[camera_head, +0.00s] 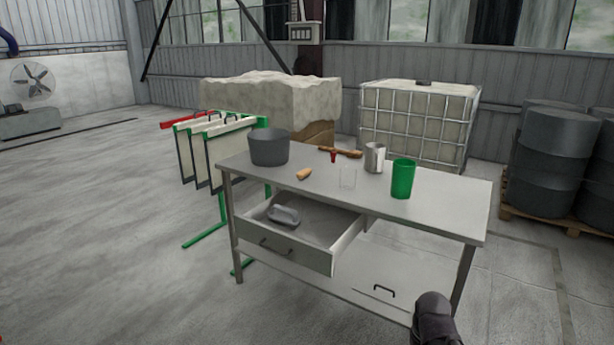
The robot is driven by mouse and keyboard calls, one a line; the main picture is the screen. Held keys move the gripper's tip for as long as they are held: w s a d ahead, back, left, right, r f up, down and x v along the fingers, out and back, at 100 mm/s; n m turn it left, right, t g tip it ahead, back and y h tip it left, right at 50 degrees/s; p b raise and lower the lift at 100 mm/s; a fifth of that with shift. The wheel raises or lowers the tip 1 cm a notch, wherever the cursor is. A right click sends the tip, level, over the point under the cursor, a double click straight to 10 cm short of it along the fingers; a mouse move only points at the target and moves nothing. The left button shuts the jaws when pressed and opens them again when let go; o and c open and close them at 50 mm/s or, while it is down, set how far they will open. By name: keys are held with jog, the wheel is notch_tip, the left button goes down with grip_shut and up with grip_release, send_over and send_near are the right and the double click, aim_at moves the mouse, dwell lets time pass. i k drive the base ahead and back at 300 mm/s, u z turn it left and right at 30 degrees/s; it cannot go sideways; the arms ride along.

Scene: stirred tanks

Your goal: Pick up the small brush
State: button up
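A short tan piece (304,174) lies on the steel table (440,198), in front of the dark grey pot. It may be the small brush, but it is too small to tell. A longer brown wooden piece (350,153), also brush-like, lies near the table's back edge. A dark rounded part of my arm rises from the bottom edge, in front of the table's right end. My gripper's fingers do not show, and nothing shows my gripper touching the things on the table.
On the table stand a dark pot (269,148), a small red item (333,157), a clear glass (348,178), a metal jug (375,158) and a green cup (403,179). An open drawer (345,243) holds a grey object (284,214). A green rack (207,236) stands left.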

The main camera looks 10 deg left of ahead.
aim_at(306, 171)
jog(key=u, duration=0.05)
jog(key=i, duration=1)
jog(key=z, duration=0.05)
